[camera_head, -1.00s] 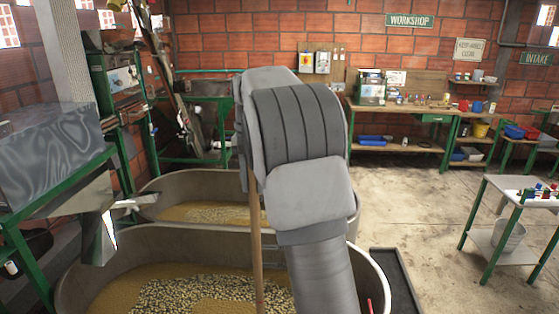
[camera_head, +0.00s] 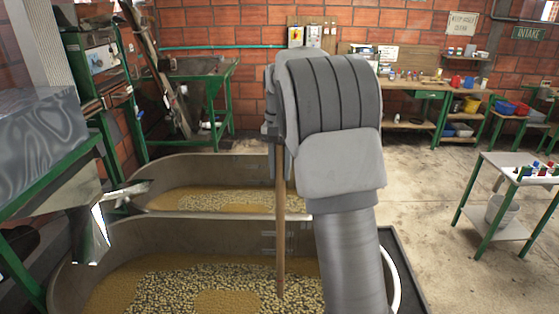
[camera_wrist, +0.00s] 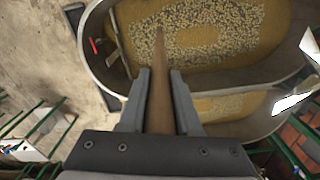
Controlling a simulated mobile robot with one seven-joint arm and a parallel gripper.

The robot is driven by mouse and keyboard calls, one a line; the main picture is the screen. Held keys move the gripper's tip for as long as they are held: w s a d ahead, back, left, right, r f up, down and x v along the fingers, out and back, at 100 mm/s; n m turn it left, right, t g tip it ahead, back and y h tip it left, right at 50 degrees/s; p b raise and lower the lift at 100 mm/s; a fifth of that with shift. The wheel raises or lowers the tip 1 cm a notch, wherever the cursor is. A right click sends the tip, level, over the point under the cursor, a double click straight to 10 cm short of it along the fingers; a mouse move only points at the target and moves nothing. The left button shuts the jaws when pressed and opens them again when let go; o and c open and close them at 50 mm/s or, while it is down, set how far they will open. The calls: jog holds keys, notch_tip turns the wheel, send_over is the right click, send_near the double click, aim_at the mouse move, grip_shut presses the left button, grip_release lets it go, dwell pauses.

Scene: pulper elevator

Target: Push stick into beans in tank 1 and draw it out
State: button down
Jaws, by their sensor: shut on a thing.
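My gripper (camera_wrist: 160,76) is shut on a wooden stick (camera_wrist: 159,95). In the head view the stick (camera_head: 280,215) hangs almost upright from my gripper (camera_head: 271,132), which is mostly hidden behind my grey wrist. The stick's lower end is over the near tank (camera_head: 85,250), in front of its pale, speckled beans (camera_head: 180,280). I cannot tell whether the tip touches the beans. In the wrist view the tip also lies against the beans (camera_wrist: 215,28) of this tank. A second tank (camera_head: 165,172) with beans stands behind it. I see no number on either tank.
A metal chute (camera_head: 85,205) and green-framed machine stand at the left. A dark raised edge (camera_head: 405,275) runs along the near tank's right side. A green-legged table (camera_head: 520,175) stands at the right, with open floor between. A workbench (camera_head: 415,90) lines the back wall.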

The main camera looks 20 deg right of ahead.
aim_at(280, 156)
notch_tip(280, 156, down, 12)
jog(key=shift+f+b, duration=0.2)
jog(key=shift+b, duration=0.45)
notch_tip(280, 156, down, 27)
jog(key=b, duration=1.7)
jog(key=shift+b, duration=0.3)
notch_tip(280, 156, up, 30)
jog(key=p, duration=1.9)
notch_tip(280, 156, up, 13)
jog(key=shift+r, duration=0.2)
jog(key=shift+f, duration=0.1)
jog(key=s+a+f+n+b, duration=0.2)
jog(key=s+a+f, duration=0.1)
jog(key=f, duration=0.7)
jog(key=s+a+f+n+b, duration=0.3)
jog(key=s+a+f, duration=0.1)
jog(key=f, duration=0.7)
jog(key=s+a+f+n+b, duration=0.2)
jog(key=s+a+f, duration=0.2)
jog(key=f, duration=0.6)
jog(key=shift+f+b, duration=0.3)
